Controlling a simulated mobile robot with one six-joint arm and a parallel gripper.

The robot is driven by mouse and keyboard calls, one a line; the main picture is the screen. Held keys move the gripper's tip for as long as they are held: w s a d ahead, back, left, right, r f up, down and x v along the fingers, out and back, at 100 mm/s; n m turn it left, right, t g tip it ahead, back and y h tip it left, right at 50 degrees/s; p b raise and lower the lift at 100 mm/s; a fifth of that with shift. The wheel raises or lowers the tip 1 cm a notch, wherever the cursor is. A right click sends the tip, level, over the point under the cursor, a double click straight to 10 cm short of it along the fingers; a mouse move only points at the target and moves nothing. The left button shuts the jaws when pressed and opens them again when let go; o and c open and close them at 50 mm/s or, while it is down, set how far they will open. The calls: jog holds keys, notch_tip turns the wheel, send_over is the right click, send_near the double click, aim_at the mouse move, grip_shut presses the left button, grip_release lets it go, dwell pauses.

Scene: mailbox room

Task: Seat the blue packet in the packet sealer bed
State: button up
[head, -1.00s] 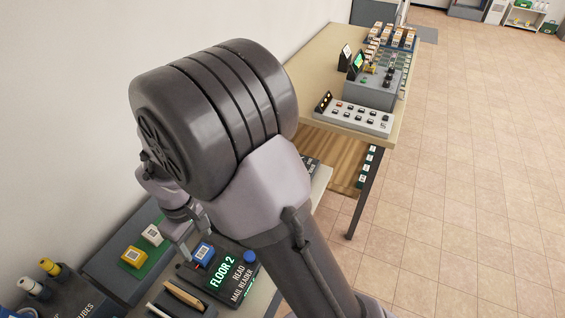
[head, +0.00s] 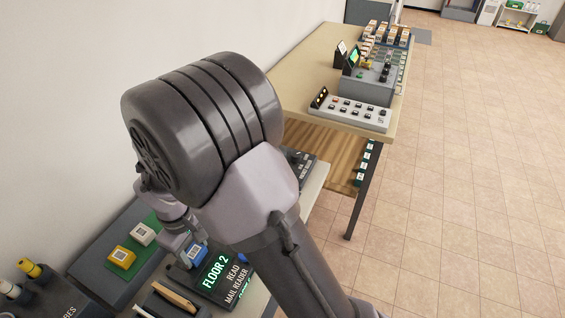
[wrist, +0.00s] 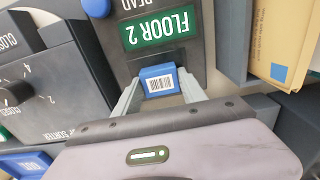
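The blue packet (head: 197,253) carries a white label and sits at the mail reader (head: 222,277), whose screen reads FLOOR 2. In the wrist view the blue packet (wrist: 159,80) lies between the two fingers of my gripper (wrist: 160,84), its barcode facing me. The fingers stand on either side of it with what looks like a narrow gap, so my gripper looks open around it. In the head view my arm hides most of the gripper. I cannot pick out the packet sealer bed for certain.
A yellow packet (head: 122,257) and a white packet (head: 143,234) sit on a green mat at the left. A tube rack (head: 35,290) is at lower left. A farther table (head: 300,85) holds a button panel (head: 350,113) and a grey machine (head: 367,85). Open floor lies right.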

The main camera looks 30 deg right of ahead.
jog(key=c, duration=0.8)
jog(key=shift+r+p, duration=1.85)
jog(key=shift+r, duration=0.45)
